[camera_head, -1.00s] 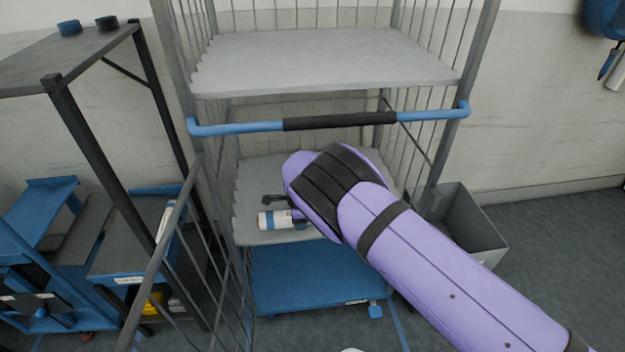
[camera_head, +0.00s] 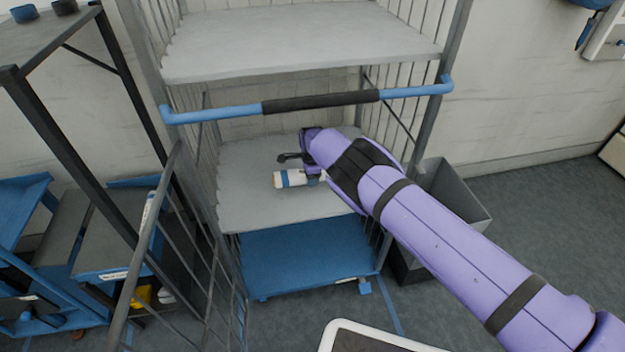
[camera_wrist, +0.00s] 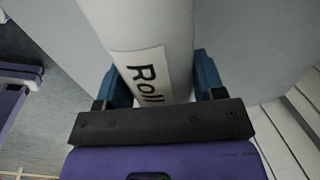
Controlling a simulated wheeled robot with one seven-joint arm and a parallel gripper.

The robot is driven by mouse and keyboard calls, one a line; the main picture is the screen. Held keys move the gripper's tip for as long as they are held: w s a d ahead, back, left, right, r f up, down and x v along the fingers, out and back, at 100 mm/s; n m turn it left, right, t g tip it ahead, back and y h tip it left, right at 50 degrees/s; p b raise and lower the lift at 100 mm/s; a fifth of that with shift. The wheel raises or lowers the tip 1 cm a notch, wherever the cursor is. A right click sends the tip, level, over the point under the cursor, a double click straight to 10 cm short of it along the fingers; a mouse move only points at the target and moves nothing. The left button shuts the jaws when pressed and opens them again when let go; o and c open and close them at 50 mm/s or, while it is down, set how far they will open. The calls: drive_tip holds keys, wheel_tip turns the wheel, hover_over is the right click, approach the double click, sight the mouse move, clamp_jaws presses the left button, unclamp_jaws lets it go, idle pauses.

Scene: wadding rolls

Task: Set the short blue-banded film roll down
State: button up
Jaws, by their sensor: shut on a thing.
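The short film roll (camera_head: 294,179), white with a blue band, lies on its side in the head view, over the middle grey shelf (camera_head: 255,208) of the cage trolley. My gripper (camera_head: 303,169) is at the roll's right part, inside the cage, below the blue and black bar. In the wrist view my gripper (camera_wrist: 158,82) has a blue finger on each side of the pale roll (camera_wrist: 150,28), shut on it. A white label reading "Roll" shows between the fingers. I cannot tell whether the roll touches the shelf.
A blue and black bar (camera_head: 320,101) crosses the cage front above my arm. An upper grey shelf (camera_head: 300,40) and a blue bottom deck (camera_head: 305,258) lie above and below. A grey bin (camera_head: 455,195) stands at right. The middle shelf's front left is bare.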

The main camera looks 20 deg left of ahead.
drive_tip(key=shift+w+d, duration=0.25)
drive_tip(key=shift+w, duration=0.2)
drive_tip(key=shift+f, duration=1.75)
drive_tip(key=shift+f, duration=0.1)
drive_tip(key=o, duration=1.3)
drive_tip(key=shift+o, duration=0.2)
drive_tip(key=shift+s+d+r, duration=0.1)
drive_tip(key=shift+s+r, duration=0.05)
drive_tip(key=shift+r, duration=1.1)
drive_tip(key=shift+s+d+r, duration=0.1)
drive_tip(key=shift+s+r, duration=0.05)
drive_tip(key=shift+r, duration=1.15)
drive_tip(key=shift+s+d+r, duration=0.1)
drive_tip(key=shift+s+r, duration=0.05)
drive_tip(key=shift+r, duration=1.1)
